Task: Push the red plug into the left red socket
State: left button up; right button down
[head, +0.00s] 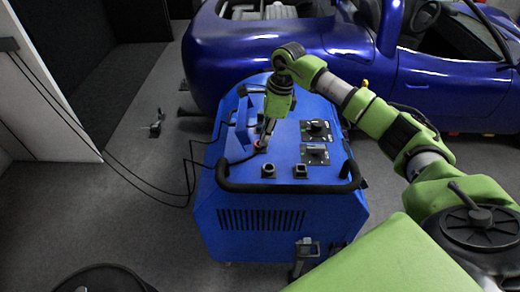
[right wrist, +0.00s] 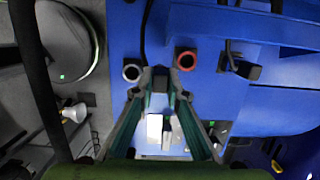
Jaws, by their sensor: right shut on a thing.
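My right gripper (head: 266,134) points down over the top of the blue cabinet, its fingers shut on the red plug. A little red (head: 260,146) shows at the fingertips, and a black cable runs from there to the left. In the right wrist view the fingertips (right wrist: 161,77) close on a small dark piece, and its colour is unclear. A red-ringed round socket (right wrist: 186,61) lies just beyond the fingertips to the right, and a pale-ringed one (right wrist: 131,72) to the left. The plug's front end is hidden, so contact with a socket cannot be told. My left gripper is out of view.
The blue cabinet (head: 245,195) has a black front rail (head: 285,188) and two black blocks, left (head: 268,171) and right (head: 300,171). Two dark knob panels (head: 316,130) are to the right. A blue car (head: 280,55) stands behind. Cables hang at the left over open floor.

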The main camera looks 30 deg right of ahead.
jog(key=shift+w+d+b, duration=0.25)
jog(key=shift+w+b, duration=0.05)
jog(key=shift+w, duration=0.55)
jog(key=shift+w+d+b, duration=0.2)
jog(key=shift+w+b, duration=0.1)
jog(key=shift+w, duration=0.55)
jog(key=shift+w+d+b, duration=0.25)
jog(key=shift+w+b, duration=0.05)
jog(key=shift+w, duration=0.55)
jog(key=shift+f, duration=0.15)
jog(key=shift+f, duration=0.3)
jog(key=shift+f+b, duration=0.25)
jog(key=shift+b, duration=0.15)
jog(key=shift+d+b+x, duration=0.2)
jog(key=shift+b+x, duration=0.55)
jog(key=shift+x, duration=0.5)
jog(key=shift+s, duration=0.2)
jog(key=c, duration=1.9)
grip_release()
